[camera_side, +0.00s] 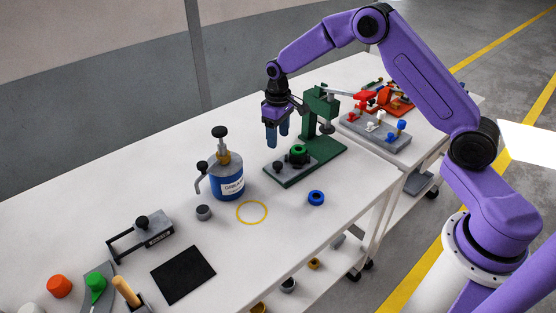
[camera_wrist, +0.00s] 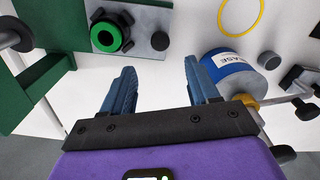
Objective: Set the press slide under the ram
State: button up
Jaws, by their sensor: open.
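The press slide (camera_side: 287,168) is a grey plate with a black knob, lying on the front part of the green press base. It carries a black part with a green ring (camera_side: 299,150). In the wrist view the slide (camera_wrist: 146,22) shows near the top, with its black knob (camera_wrist: 160,41) at the right end. The green press (camera_side: 320,105) stands behind the slide, which sits out in front of its upright; the ram is hard to make out. My gripper (camera_side: 278,139) is open and empty, above and left of the slide. In the wrist view my gripper (camera_wrist: 160,70) has nothing between its fingers.
A blue grease can (camera_side: 229,183) stands close to the left of the press. A blue ring (camera_side: 316,198), a grey cylinder (camera_side: 204,212) and a yellow circle (camera_side: 252,212) are in front. A grey fixture (camera_side: 376,134) with coloured knobs is at right. The table's front middle is fairly clear.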

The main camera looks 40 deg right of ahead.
aim_at(278, 164)
notch_tip(278, 164, down, 10)
jog(key=shift+f, duration=0.1)
jog(key=shift+c, duration=0.2)
grip_shut()
jog(key=d, duration=1.4)
jog(key=shift+d, duration=0.35)
jog(key=shift+o, duration=0.2)
grip_release()
jog(key=shift+d, duration=0.1)
jog(key=shift+a, duration=0.2)
